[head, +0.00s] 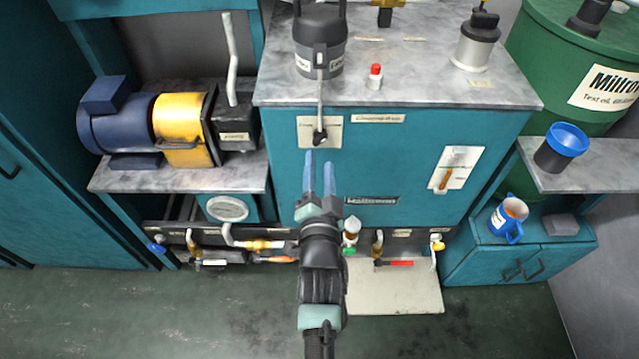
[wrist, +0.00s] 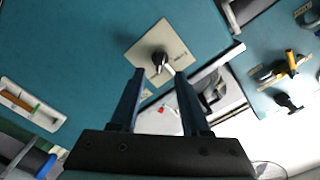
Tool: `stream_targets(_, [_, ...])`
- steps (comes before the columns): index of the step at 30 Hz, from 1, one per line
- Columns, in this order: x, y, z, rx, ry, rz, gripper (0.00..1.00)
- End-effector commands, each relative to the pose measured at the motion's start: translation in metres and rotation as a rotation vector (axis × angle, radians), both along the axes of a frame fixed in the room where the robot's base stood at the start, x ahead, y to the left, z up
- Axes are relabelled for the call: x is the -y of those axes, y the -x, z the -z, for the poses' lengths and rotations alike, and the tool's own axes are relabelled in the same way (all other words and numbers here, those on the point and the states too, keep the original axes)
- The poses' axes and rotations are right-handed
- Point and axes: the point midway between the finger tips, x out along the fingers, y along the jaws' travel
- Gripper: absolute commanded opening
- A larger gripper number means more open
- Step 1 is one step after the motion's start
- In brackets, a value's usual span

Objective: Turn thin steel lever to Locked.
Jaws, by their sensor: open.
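A thin steel lever (head: 320,108) rises upright from a black hub (head: 319,137) on a pale label plate (head: 335,128), on the teal cabinet's front. Its upper end reaches toward the grey canister above. The plate's lettering is too small to read. In the wrist view the dark hub (wrist: 158,61) sits on the plate (wrist: 143,46), and I cannot make out the whole lever there. My gripper (head: 319,161) is open and empty, its two blue fingers just below the hub. In the wrist view my gripper (wrist: 161,74) has the hub between and beyond its fingertips, apparently not touching.
The grey canister (head: 320,55) and a red-topped button (head: 375,76) stand on the cabinet top (head: 420,85). A blue and yellow motor (head: 180,125) is at left. A slotted panel with an orange handle (head: 443,180) is at right. The cabinet front around the plate is mostly clear.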

Motion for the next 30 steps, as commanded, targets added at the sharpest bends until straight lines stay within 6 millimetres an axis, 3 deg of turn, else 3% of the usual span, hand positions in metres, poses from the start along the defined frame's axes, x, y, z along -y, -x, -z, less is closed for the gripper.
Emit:
stream_targets(2, [0.001,0.009,-0.006,-0.004,0.0,0.003,0.46])
stream_targets(9, [0.0,0.044,-0.002,-0.005,-0.003,0.001,0.46])
stream_targets(15, [0.0,0.063,0.001,-0.003,-0.003,0.0,0.46])
stream_targets(30, [0.0,0.068,0.0,-0.001,-0.003,0.0,0.46])
